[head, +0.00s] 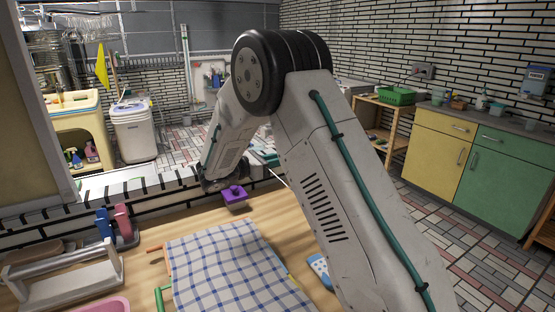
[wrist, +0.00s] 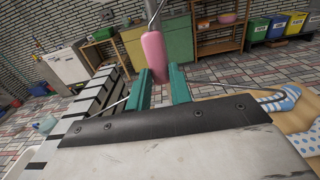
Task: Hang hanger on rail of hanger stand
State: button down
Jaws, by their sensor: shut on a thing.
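My gripper (wrist: 162,80) has its teal fingers closed around the hanger. The hanger (wrist: 155,58) has a pink sleeve at its neck and a metal rod rising from it past the top of the wrist view. Its thin wire arms spread left and right of the fingers. In the head view my arm hides most of the hanger; only a thin pale line (head: 279,178) shows, probably its wire. A low stand with pale ends and a grey bar (head: 50,259) is at the lower left of the head view, apart from my gripper; it may be the hanger stand.
A blue-checked cloth (head: 225,262) lies on the wooden table (head: 140,275). A purple object (head: 233,195) is near the table's far edge. A blue dotted item (wrist: 290,98) lies at right in the wrist view.

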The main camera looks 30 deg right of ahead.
dwell(0.3)
jog(key=c, duration=1.2)
grip_release()
jog(key=shift+a, duration=0.1)
jog(key=a, duration=0.8)
jog(key=s+f+m+g+y, duration=0.1)
jog(key=s+f+m+y, duration=0.1)
jog(key=s+f, duration=0.15)
jog(key=s+a+r+m+y, duration=0.1)
jog(key=s+r+m+y, duration=0.2)
jog(key=s, duration=0.9)
jog(key=s+a+r+m+t+y, duration=0.1)
jog(key=s+a+r+m+y, duration=0.1)
jog(key=s+m+y, duration=0.5)
jog(key=s+a+r+m+t+y, duration=0.1)
jog(key=s+r+m+y, duration=0.4)
jog(key=s, duration=1.3)
jog(key=shift+s+a+m+y, duration=0.25)
jog(key=shift+a+m+y, duration=0.05)
jog(key=shift+m+y, duration=0.2)
